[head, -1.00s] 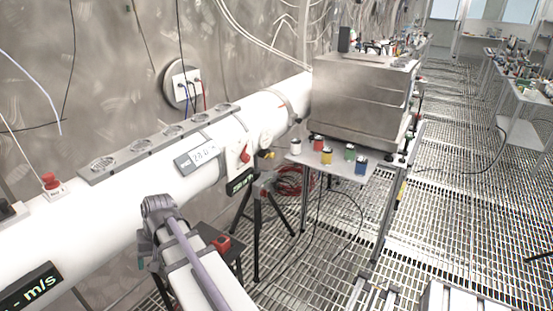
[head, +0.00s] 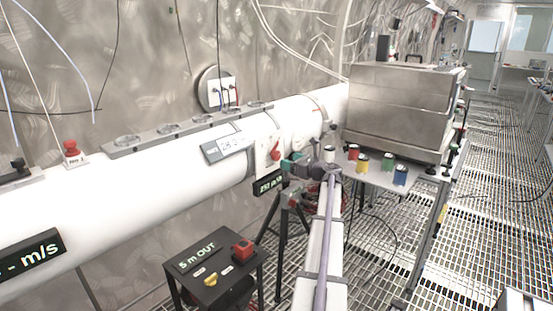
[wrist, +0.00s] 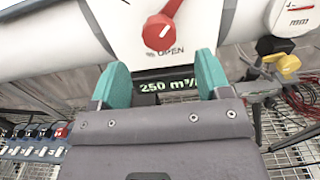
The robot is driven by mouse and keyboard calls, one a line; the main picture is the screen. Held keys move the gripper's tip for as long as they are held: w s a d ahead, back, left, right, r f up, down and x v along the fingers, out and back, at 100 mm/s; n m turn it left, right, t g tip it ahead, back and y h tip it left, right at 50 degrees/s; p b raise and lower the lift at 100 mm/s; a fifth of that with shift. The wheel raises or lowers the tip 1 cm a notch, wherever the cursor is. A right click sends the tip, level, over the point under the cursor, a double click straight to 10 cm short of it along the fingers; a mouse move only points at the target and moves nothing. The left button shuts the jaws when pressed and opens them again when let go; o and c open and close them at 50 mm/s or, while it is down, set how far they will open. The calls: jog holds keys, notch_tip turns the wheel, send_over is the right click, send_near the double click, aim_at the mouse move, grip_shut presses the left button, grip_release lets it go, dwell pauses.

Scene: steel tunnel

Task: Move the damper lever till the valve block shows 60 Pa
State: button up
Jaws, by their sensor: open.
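The red damper lever (head: 275,155) sits on a white plate on the side of the big white pipe. In the wrist view the lever (wrist: 162,30) fills the top middle, tilted, with its round end low beside the word OPEN. My gripper (wrist: 160,82) is open, its two teal fingers apart and empty, just below the lever and not around it. In the head view my gripper (head: 292,165) is close to the plate. A grey block with a pale display (head: 224,147) sits on the pipe; its digits are too small to read surely. I cannot tell whether it is the valve block.
A black display (head: 269,184) under the plate reads about 250 m³/h. A shelf (head: 385,177) with coloured pots is to the right. A black stand (head: 205,282) with a red button is below the pipe.

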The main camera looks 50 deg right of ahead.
aim_at(278, 157)
jog(key=w, duration=0.7)
jog(key=shift+w+d, duration=0.15)
jog(key=shift+w, duration=0.15)
jog(key=shift+c, duration=0.3)
jog(key=c, duration=0.9)
jog(key=shift+o, duration=0.2)
